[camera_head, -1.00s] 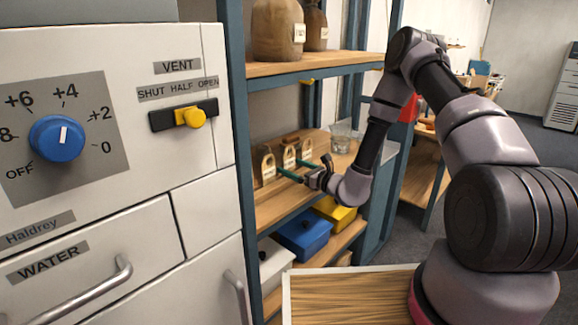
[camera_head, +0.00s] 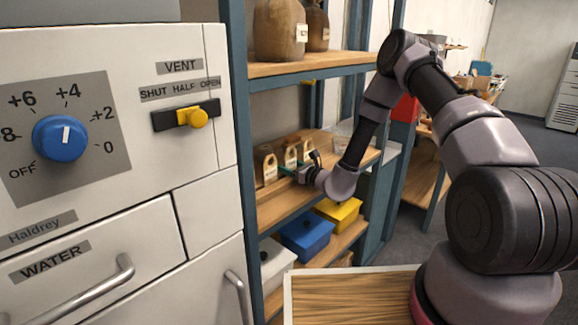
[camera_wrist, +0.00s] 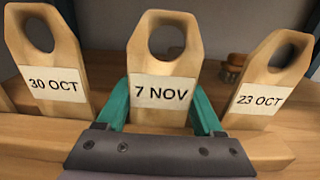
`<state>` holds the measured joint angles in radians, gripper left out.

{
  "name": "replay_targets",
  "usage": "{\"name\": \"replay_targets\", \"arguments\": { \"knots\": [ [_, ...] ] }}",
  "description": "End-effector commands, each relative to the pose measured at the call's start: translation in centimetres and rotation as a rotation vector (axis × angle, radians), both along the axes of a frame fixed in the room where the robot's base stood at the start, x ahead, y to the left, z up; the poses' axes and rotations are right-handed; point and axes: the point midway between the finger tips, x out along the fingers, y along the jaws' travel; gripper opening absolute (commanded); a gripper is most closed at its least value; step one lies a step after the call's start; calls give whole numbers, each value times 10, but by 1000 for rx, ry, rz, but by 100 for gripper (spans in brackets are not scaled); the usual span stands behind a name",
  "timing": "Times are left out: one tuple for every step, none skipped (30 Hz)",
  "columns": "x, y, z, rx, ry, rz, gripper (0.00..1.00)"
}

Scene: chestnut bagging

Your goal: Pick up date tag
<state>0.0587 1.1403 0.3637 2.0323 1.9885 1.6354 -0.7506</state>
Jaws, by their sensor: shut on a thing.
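In the head view my gripper (camera_head: 288,169) reaches in at the tags from the right, and the 7 NOV tag (camera_head: 290,155) is small there.
A wooden shelf (camera_head: 275,206) bears the tags. Sacks (camera_head: 279,30) stand on the shelf above. Blue (camera_head: 306,235), yellow (camera_head: 340,212) and white bins sit below. The Haldrey cabinet (camera_head: 190,140) stands close at left. A small brown object (camera_wrist: 234,66) is behind the tags.

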Motion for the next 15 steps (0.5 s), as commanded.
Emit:
{"name": "replay_targets", "arguments": {
  "knots": [
    [0,0,0,0,0,0,29],
    [0,0,1,0,0,0,29],
    [0,0,1,0,0,0,29],
    [0,0,3,-1,-1,0,29],
    [0,0,4,-1,-1,0,29],
    [0,0,7,0,-1,0,29],
    [0,0,10,-1,-2,0,29],
    [1,0,13,-1,-4,0,29],
    [0,0,18,-1,-4,1,29],
    [0,0,22,-1,-4,1,29],
    [0,0,26,-1,-4,1,29],
    [0,0,32,0,-3,1,29],
    [0,0,37,-1,-4,1,29],
    [0,0,42,-1,-5,0,29],
    [0,0,48,-1,-4,1,29]
  ]
}}
